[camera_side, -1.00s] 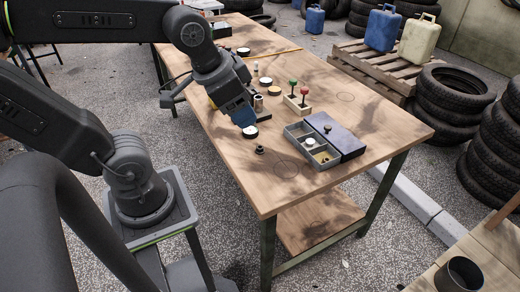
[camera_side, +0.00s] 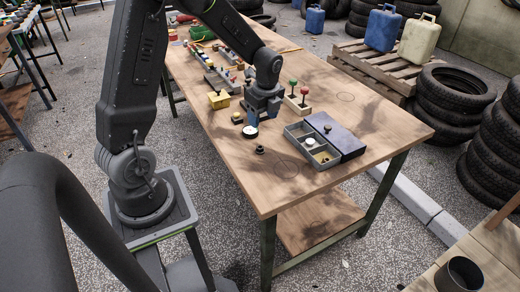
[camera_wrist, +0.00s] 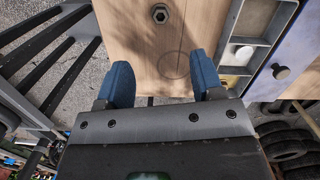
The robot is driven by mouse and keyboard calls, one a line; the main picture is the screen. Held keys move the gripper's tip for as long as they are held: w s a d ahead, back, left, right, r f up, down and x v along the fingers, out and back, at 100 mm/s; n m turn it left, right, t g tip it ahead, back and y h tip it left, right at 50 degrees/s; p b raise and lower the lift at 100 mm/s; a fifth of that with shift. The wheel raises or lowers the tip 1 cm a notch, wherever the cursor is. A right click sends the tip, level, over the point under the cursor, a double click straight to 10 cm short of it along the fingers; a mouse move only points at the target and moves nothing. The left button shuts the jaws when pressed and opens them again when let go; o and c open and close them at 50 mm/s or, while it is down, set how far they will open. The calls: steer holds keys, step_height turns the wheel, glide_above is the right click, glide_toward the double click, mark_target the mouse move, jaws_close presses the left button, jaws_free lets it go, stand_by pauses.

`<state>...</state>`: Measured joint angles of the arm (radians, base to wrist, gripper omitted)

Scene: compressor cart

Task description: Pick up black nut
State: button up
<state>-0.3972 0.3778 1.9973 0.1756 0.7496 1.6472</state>
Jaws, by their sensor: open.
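The black nut (camera_side: 259,150) lies on the wooden table, near its left edge in the side view. In the wrist view a dark hexagonal nut (camera_wrist: 160,14) with a round hole lies near the top edge, ahead of my fingers. My gripper (camera_side: 262,115) points down above the table, farther back than the nut and apart from it. In the wrist view my gripper (camera_wrist: 162,75) shows two blue fingers spread wide with nothing between them.
A grey compartment tray (camera_side: 291,133) holds small parts, with a dark blue box (camera_side: 336,137) beside it. A round dial-like disc (camera_side: 250,132) sits close to my gripper. A block with red and green knobs (camera_side: 298,105) stands to the right.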

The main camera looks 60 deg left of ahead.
mark_target(260, 147)
steer(key=f, duration=0.8)
steer(key=a+f, duration=0.1)
steer(key=f, duration=0.3)
steer(key=shift+s+f, duration=0.1)
steer(key=shift+f, duration=0.05)
steer(key=c, duration=1)
